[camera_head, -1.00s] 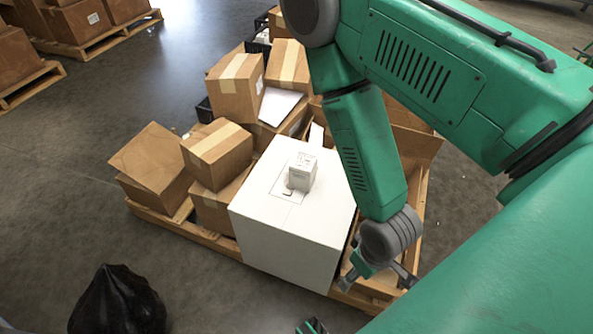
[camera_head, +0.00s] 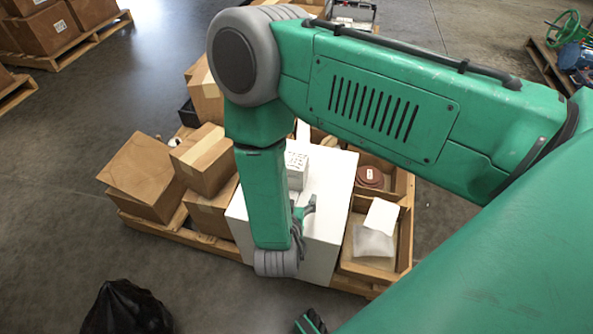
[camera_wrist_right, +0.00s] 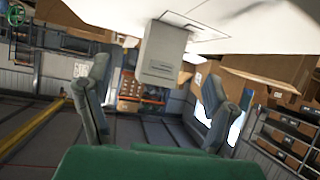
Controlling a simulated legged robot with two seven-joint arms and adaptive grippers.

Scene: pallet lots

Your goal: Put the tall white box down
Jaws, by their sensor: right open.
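The tall white box (camera_head: 297,170) stands upright on top of a large white carton (camera_head: 335,190). My right forearm hides part of it in the head view. My right gripper (camera_head: 308,208) is low over the carton, on the near side of the box, open and empty. In the right wrist view the picture is turned over, and the box (camera_wrist_right: 163,50) hangs from the carton's pale top (camera_wrist_right: 235,22). There the open fingers (camera_wrist_right: 158,80) are to either side of the box's line, apart from it.
Brown cartons (camera_head: 150,175) crowd the pallet's left side. An open brown box (camera_head: 375,265) with a white packet is right of the large carton. A black bag (camera_head: 128,308) lies on the floor at the lower left.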

